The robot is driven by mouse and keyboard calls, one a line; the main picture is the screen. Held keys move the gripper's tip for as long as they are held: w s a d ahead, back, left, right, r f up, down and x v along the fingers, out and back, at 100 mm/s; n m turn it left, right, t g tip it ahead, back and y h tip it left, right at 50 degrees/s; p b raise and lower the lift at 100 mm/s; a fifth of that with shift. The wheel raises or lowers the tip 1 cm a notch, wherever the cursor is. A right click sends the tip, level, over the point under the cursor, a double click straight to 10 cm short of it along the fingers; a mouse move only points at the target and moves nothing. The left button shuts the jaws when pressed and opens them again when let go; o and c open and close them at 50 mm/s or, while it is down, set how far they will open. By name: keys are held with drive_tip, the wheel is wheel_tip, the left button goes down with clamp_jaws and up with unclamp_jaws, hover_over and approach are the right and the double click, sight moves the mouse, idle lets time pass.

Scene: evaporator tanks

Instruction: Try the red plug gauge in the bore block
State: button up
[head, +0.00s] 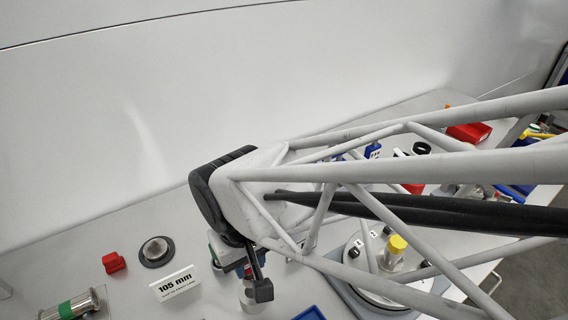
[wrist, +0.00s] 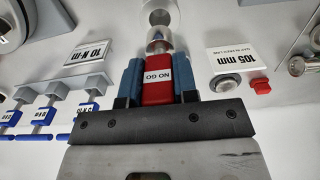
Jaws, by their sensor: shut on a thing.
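My gripper (wrist: 158,76) is shut on the red handle of the plug gauge (wrist: 158,86), one blue finger on each side. Its label reads NO GO, upside down in the wrist view. A short steel plug (wrist: 158,46) shows at the far end of the handle. A pale, round metal piece (wrist: 157,14), perhaps the bore block, lies beyond it at the top edge; I cannot tell whether they touch. In the head view my gripper (head: 256,278) hangs over the bench, with a pale cylinder (head: 252,297) by its fingertips. My arm hides much of the gauge there.
A 105 mm sign (head: 174,284), a red block (head: 114,262) and a dark-rimmed disc (head: 157,251) are left of my gripper. A round stand with a yellow-capped vial (head: 395,248) is at right. A 10 N·m sign (wrist: 91,48) shows too.

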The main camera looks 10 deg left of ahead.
sight(250, 273)
drive_tip(key=shift+f, duration=2.1)
drive_tip(key=shift+f, duration=0.25)
idle(0.4)
drive_tip(key=o, duration=1.1)
drive_tip(key=shift+c, duration=0.2)
drive_tip(key=shift+r, duration=0.1)
drive_tip(key=shift+r, duration=3.8)
drive_tip(key=shift+d, duration=0.1)
